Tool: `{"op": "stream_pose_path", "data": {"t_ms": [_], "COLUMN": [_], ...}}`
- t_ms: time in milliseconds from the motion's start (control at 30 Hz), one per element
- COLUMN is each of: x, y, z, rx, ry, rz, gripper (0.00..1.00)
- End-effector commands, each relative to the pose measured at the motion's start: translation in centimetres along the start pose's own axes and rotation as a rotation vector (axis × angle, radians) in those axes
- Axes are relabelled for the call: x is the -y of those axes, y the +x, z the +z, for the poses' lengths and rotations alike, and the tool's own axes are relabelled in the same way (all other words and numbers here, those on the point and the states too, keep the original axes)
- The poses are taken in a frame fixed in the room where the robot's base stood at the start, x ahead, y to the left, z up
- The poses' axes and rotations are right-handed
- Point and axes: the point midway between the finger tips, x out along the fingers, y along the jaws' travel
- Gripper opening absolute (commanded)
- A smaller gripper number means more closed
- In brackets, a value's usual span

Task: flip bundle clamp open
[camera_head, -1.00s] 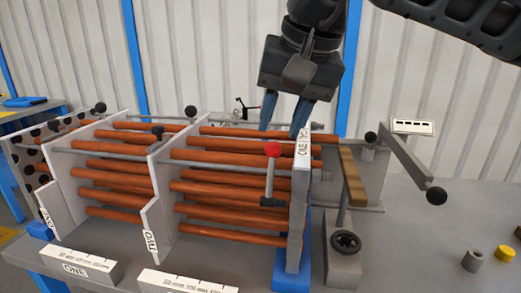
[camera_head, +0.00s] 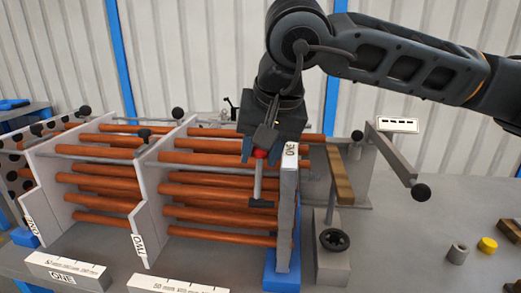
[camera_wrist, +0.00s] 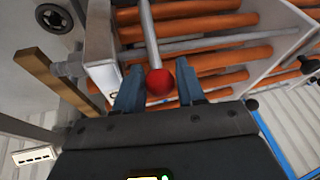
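The bundle clamp appears to be the grey lever with a red ball knob (camera_head: 261,153) at the right end of the tube bundle (camera_head: 215,207). Its grey shaft (camera_head: 257,182) hangs down from the knob to a dark block. My gripper (camera_head: 262,158) is above the bundle, pointing down, its blue fingers on both sides of the knob. In the wrist view the red knob (camera_wrist: 160,82) sits between the two spread fingertips (camera_wrist: 160,88). A gap shows beside the right finger; contact on the left cannot be told.
White upright plates (camera_head: 150,205) hold the copper-coloured tubes. Right of the bundle stand a brown bar (camera_head: 341,177), a black handwheel (camera_head: 334,240) and a long arm with a black knob (camera_head: 421,192). Small rings, one yellow (camera_head: 487,245), lie on the open table at right.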

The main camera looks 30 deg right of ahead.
Motion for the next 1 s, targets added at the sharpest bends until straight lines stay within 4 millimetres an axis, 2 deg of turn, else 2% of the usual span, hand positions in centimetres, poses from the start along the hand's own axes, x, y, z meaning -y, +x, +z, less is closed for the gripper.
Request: {"op": "stream_pose_path", "data": {"t_ms": [67, 433, 800, 1000], "x": [0.0, 0.0, -0.1, -1.2], "y": [0.0, 0.0, 0.0, 0.1], "z": [0.0, 0.0, 0.0, -0.5], "rx": [0.0, 0.0, -0.002, -0.033], "ry": [0.0, 0.0, 0.0, -0.007], "rz": [0.0, 0.0, 0.0, 0.005], "gripper": [0.36, 0.01, 0.0, 0.0]}}
